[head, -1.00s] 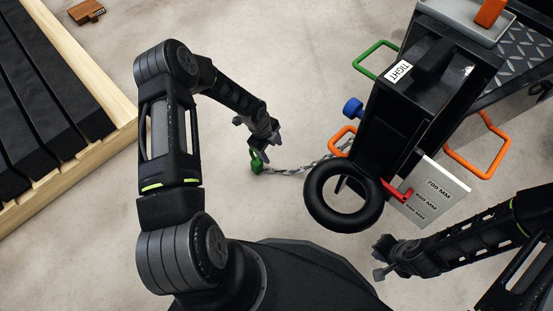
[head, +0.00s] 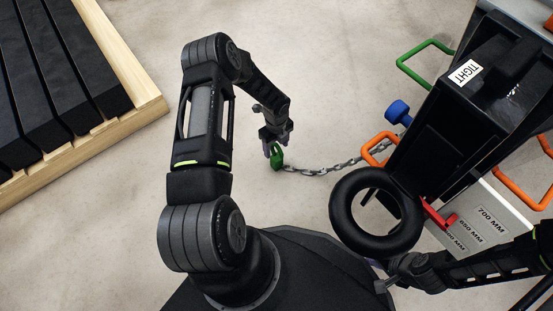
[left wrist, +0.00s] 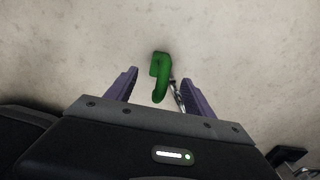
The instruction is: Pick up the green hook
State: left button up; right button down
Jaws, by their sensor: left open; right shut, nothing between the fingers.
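The green hook (head: 276,157) lies at the free end of a grey chain (head: 335,168) near the floor, left of the black trailer frame. In the left wrist view the hook (left wrist: 160,76) shows between and just beyond the two fingers, with clear gaps on both sides. My left gripper (head: 275,147) is open over the hook; in the left wrist view its fingers (left wrist: 160,95) are spread wide. My right gripper (head: 385,277) is shut and empty, below the black ring and apart from the hook. Whether the hook touches the floor is hard to tell.
The black trailer frame (head: 468,115) stands at the right, with a black ring (head: 345,220), an orange handle (head: 371,153), a blue knob (head: 397,111) and a height plate (head: 480,215). A pallet with black slats (head: 150,104) lies at the upper left. Bare floor surrounds the hook.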

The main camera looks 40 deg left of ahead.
aim_at(276, 157)
pick_arm(q)
notch_tip(276, 157, down, 4)
jog(key=b, duration=0.2)
jog(key=shift+f+b, duration=0.25)
jog(key=shift+b, duration=0.1)
jog(key=shift+f, duration=0.4)
jog(key=shift+r, duration=0.1)
jog(key=shift+c, duration=0.2)
grip_shut()
dwell(0.4)
jog(key=shift+w, duration=0.1)
